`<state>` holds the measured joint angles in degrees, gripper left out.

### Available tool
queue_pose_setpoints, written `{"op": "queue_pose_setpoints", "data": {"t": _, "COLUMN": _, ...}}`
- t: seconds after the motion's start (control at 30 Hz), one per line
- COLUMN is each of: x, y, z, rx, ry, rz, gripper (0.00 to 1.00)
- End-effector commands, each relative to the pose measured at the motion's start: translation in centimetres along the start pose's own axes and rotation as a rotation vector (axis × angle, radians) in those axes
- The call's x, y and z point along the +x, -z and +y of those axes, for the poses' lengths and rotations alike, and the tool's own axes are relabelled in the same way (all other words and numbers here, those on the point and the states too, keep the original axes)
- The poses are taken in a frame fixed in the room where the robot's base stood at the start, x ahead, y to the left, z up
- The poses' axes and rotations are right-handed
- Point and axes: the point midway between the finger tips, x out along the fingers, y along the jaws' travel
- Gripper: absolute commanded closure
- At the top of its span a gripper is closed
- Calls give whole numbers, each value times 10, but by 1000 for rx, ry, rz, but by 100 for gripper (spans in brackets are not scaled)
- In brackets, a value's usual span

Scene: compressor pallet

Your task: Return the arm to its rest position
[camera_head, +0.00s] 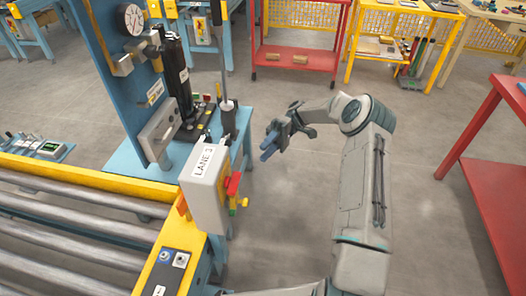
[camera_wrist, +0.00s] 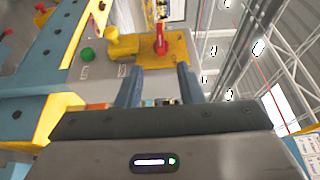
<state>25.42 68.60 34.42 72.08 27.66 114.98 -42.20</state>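My gripper (camera_head: 267,149) is at the end of my raised arm, right of the grey LANE box (camera_head: 203,192) and apart from it in the head view. The wrist view also shows my gripper (camera_wrist: 160,80), its two blue-grey fingers spread with nothing held between them. The box carries a red handle (camera_head: 233,185) and a yellow knob (camera_head: 243,203) on its right side. In the wrist view, the red handle (camera_wrist: 160,42) sits on a yellow plate beyond my fingertips, near a green button (camera_wrist: 87,54).
The yellow-edged roller conveyor (camera_head: 75,215) lies at the left. A blue workstation (camera_head: 150,175) with a gauge stands behind the box. A red cart (camera_head: 295,60) and a yellow table (camera_head: 400,10) stand at the back, a red table (camera_head: 500,165) at the right. Open floor lies between.

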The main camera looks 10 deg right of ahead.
Motion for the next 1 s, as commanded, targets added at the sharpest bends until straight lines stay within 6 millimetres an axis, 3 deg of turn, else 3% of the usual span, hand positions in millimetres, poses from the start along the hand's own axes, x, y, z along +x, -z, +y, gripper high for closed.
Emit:
{"op": "queue_pose_setpoints", "data": {"t": 0.47, "x": 4, "y": 1, "z": -5, "rx": 16, "ry": -22, "rz": -6, "gripper": 66}}
{"op": "queue_pose_setpoints", "data": {"t": 0.73, "x": 36, "y": 0, "z": -38, "rx": 196, "ry": -274, "rz": -27, "gripper": 66}}
{"op": "queue_pose_setpoints", "data": {"t": 1.0, "x": 67, "y": -20, "z": -69, "rx": 387, "ry": -600, "rz": 17, "gripper": 66}}
